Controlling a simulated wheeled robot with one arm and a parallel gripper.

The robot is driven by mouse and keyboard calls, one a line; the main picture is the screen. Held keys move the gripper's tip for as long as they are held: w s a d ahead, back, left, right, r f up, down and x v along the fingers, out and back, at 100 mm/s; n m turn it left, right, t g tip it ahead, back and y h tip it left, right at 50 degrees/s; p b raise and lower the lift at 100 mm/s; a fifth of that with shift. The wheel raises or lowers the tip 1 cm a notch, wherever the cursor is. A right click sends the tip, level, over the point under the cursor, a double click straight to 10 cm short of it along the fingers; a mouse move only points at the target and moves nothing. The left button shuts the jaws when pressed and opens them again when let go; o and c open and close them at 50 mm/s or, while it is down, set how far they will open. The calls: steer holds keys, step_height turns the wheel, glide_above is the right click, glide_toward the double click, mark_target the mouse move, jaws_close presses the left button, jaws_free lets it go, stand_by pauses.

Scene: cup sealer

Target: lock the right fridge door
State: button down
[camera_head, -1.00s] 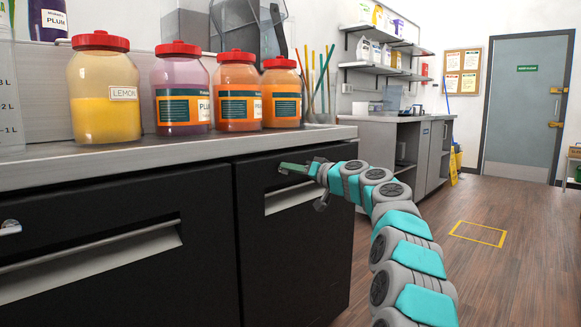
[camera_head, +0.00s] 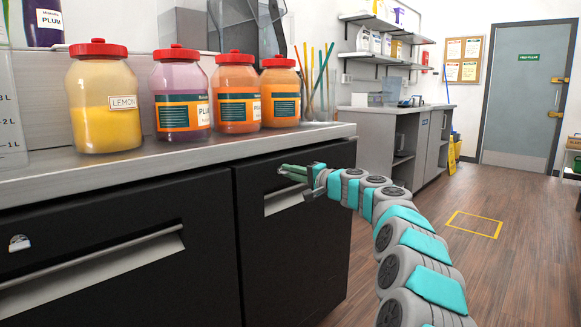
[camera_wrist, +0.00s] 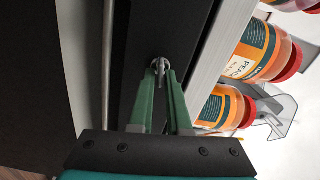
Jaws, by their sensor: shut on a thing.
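The right fridge door (camera_head: 297,245) is black, appears closed, and sits under the counter in the head view. A recessed light handle (camera_head: 285,201) is in its upper part. My gripper (camera_head: 284,171) is at the door's upper left, above the handle. In the wrist view its green fingers (camera_wrist: 161,78) are shut on a small silver key (camera_wrist: 161,70) at a round lock on the black door front. The fingers partly hide the key and lock. In the head view the fingers hide this lock.
The left fridge door (camera_head: 120,270) has its own silver lock (camera_head: 19,243). Jars of lemon (camera_head: 105,105), purple plum (camera_head: 178,100) and orange contents (camera_head: 237,100) stand on the counter (camera_head: 190,158) just above. The wooden floor (camera_head: 400,300) at right is open.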

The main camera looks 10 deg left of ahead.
steer(key=shift+m+p, duration=0.45)
steer(key=shift+m, duration=0.35)
steer(key=c, duration=1)
jaws_free()
steer(key=shift+d, duration=0.1)
steer(key=b+v, duration=0.1)
steer(key=v, duration=0.6)
steer(key=shift+s+d, duration=0.25)
steer(key=shift+f, duration=0.1)
